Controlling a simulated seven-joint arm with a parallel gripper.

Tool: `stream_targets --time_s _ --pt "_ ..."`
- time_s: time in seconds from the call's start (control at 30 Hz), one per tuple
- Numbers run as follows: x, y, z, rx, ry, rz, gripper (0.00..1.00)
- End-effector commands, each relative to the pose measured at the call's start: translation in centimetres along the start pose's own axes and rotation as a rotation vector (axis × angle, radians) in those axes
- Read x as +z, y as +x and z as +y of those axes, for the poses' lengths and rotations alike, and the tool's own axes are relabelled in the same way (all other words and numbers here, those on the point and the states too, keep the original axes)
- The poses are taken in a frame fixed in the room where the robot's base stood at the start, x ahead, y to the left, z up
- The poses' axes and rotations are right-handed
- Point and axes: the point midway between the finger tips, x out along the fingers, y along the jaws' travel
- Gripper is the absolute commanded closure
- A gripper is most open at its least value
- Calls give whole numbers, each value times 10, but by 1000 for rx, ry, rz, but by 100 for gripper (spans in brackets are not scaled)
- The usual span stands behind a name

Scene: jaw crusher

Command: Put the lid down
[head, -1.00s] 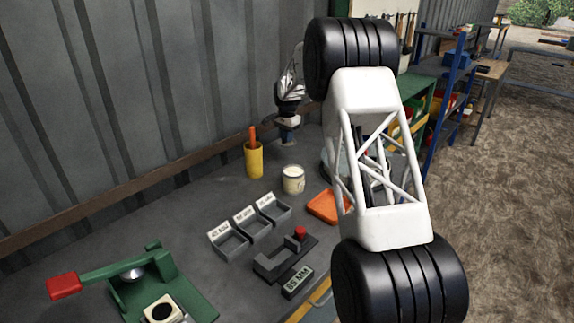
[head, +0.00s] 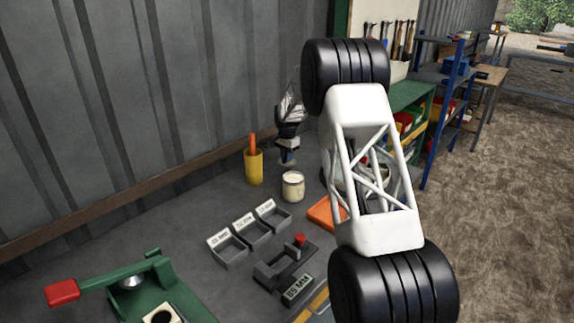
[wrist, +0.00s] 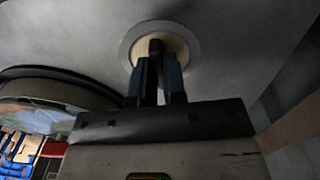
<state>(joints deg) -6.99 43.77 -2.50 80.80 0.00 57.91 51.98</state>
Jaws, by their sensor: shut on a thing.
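In the wrist view my gripper (wrist: 159,92) is shut on a small black knob (wrist: 156,46). Behind the knob is a round cream disc with a grey ring, which I take to be the lid (wrist: 180,46). I cannot tell how far the lid extends into the pale grey surface around it, or whether it touches anything below. In the head view my white and black arm covers the gripper and lid. A rounded object shows partly through the arm's frame, too hidden to name.
A wide round dark-rimmed thing (wrist: 50,88) lies left in the wrist view. In the head view, a yellow cup (head: 253,168), cream tin (head: 292,187), orange tray (head: 322,215), several small labelled bins (head: 230,250) and a green lever press (head: 160,290) stand on the bench.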

Motion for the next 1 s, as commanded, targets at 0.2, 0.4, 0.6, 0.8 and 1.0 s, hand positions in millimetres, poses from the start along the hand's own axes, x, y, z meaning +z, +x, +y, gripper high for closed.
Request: stream_targets --time_s 0.2,0.4,0.6,0.8,1.0 --pt "0 9 0 0 0 0 100" --pt "0 30 0 1 0 -1 100" --pt "0 38 0 0 0 0 100" --pt "0 38 0 0 0 0 100" --pt "0 41 0 0 0 0 87"
